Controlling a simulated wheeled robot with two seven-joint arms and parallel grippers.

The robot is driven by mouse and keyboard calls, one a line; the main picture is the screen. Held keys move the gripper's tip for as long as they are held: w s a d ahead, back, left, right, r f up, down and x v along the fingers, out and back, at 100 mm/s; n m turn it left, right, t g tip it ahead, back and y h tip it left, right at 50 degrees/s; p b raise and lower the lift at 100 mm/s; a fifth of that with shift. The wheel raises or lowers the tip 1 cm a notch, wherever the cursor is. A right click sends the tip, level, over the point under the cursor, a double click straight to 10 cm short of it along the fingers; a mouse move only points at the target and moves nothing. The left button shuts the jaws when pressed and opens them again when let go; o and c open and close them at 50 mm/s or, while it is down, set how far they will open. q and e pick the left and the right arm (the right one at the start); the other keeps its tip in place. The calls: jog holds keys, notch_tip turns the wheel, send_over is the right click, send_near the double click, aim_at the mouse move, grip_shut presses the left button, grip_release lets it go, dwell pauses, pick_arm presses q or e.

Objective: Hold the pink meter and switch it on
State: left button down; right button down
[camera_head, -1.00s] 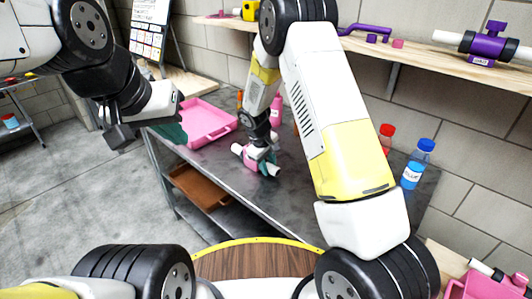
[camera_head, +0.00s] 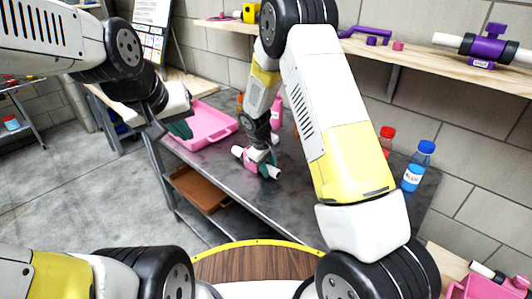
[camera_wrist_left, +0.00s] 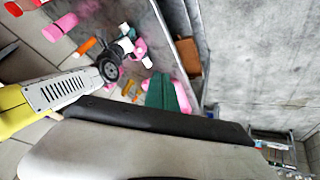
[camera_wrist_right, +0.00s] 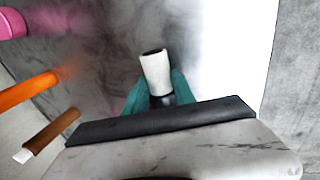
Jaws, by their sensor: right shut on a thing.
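The pink meter (camera_head: 250,166), a pink body with white pipe ends, is at my right gripper (camera_head: 262,160), over the grey table. My right gripper is shut on it; its teal fingers stand either side of a white pipe end (camera_wrist_right: 155,72) in the right wrist view. The meter's switch cannot be made out. My left gripper (camera_head: 180,128) is left of the meter, apart from it, near the pink tray. Its teal fingers (camera_wrist_left: 168,95) look closed together and empty in the left wrist view, where the meter (camera_wrist_left: 138,48) also shows.
A pink tray (camera_head: 207,124) lies at the table's left end. A pink bottle (camera_head: 276,110) and an orange bottle (camera_wrist_right: 25,92) stand behind the right gripper. Red (camera_head: 387,136) and blue (camera_head: 420,160) bottles stand at right. A purple meter (camera_head: 482,46) sits on the shelf. Bare floor lies at left.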

pick_arm(q)
jog(key=w+f+n+t, duration=0.1)
jog(key=w+f+n, duration=0.6)
jog(key=w+f, duration=0.6)
jog(key=w+d+f+n+t+h, duration=0.1)
jog(key=w+d+f+n+h, duration=0.15)
jog(key=f+n, duration=0.8)
jog(key=shift+w+d+f+m+y, duration=0.1)
jog(key=shift+w+d+f+m, duration=0.55)
jog(key=shift+w+d, duration=0.5)
jog(key=shift+w+d+f+m+y, duration=0.1)
jog(key=shift+w+d+f+m, duration=0.5)
jog(key=shift+w+d, duration=0.6)
jog(key=shift+w+d+f+m+y, duration=0.1)
jog(key=shift+w+d+f+m, duration=0.5)
jog(key=shift+w+d, duration=0.55)
jog(key=shift+s+d+f, duration=0.1)
jog(key=shift+d, duration=0.1)
